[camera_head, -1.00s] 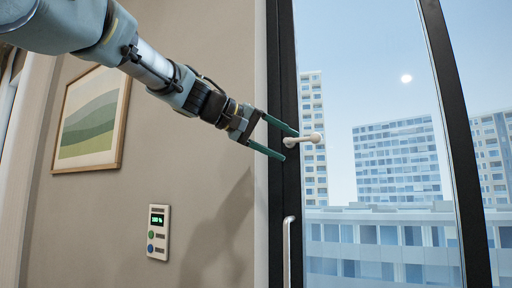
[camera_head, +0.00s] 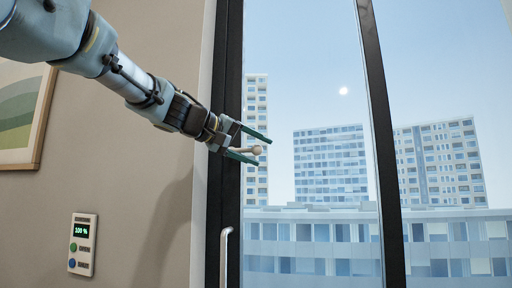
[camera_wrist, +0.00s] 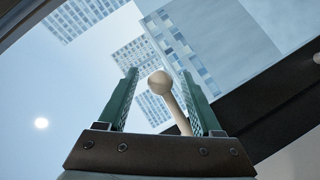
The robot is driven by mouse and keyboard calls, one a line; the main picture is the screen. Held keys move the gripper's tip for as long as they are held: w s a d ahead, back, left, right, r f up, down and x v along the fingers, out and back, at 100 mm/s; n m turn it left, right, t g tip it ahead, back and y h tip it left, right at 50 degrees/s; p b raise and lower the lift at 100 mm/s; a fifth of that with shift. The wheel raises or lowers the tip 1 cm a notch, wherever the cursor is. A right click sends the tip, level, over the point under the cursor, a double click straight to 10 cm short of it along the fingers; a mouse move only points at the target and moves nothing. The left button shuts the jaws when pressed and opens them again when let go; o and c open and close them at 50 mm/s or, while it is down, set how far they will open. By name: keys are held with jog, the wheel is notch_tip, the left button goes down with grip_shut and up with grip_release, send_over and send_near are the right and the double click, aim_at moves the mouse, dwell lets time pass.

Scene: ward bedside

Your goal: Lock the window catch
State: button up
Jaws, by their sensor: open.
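The window catch (camera_head: 256,150) is a cream lever with a round knob, set on the dark window frame. Its lever lies about level in the head view, pointing right. My gripper (camera_head: 262,149) is open, with one green finger above the lever and one below it. In the wrist view the catch (camera_wrist: 161,86) stands between the two fingers of my gripper (camera_wrist: 164,88), nearer the right finger. I cannot tell whether that finger touches it. The catch's base is hidden behind my gripper.
A white vertical handle (camera_head: 225,258) is on the dark window frame (camera_head: 231,95) below the catch. A wall panel (camera_head: 82,244) with a green display reading 100 % and buttons is at the lower left. A framed picture (camera_head: 40,120) hangs at the left.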

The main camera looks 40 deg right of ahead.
jog(key=c, duration=1)
grip_shut()
jog(key=shift+r, duration=0.15)
dwell(0.4)
